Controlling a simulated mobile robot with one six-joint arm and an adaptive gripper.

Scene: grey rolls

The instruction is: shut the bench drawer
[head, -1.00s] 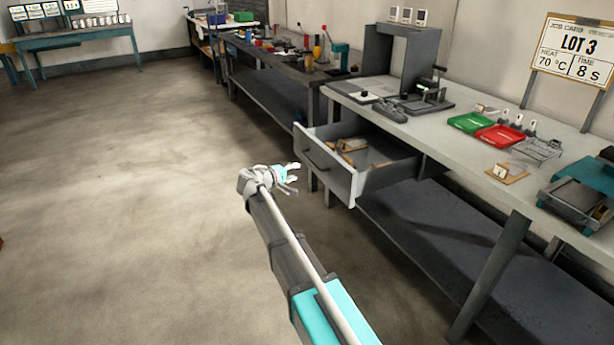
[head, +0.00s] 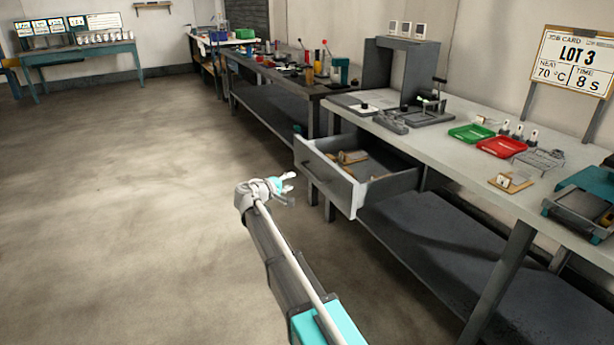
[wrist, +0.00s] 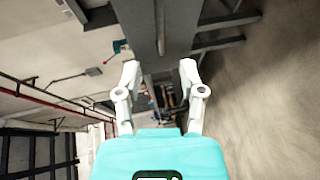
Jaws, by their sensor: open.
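The bench drawer (head: 328,181) stands pulled out from under the grey bench top, with its front panel and dark handle facing left in the head view. Some brown items (head: 352,157) lie inside it. My gripper (head: 288,183) is just left of the drawer front in the head view, apart from it and empty. In the wrist view my gripper (wrist: 160,80) shows two white fingers spread apart with nothing between them. I cannot surely make out the drawer in the wrist view.
The bench top (head: 440,135) carries a grey press frame, a green tray (head: 471,133), a red tray (head: 502,147) and a teal device (head: 583,205). A lower shelf (head: 440,245) runs under the bench. A second cluttered bench (head: 270,75) stands behind. The floor at left is clear.

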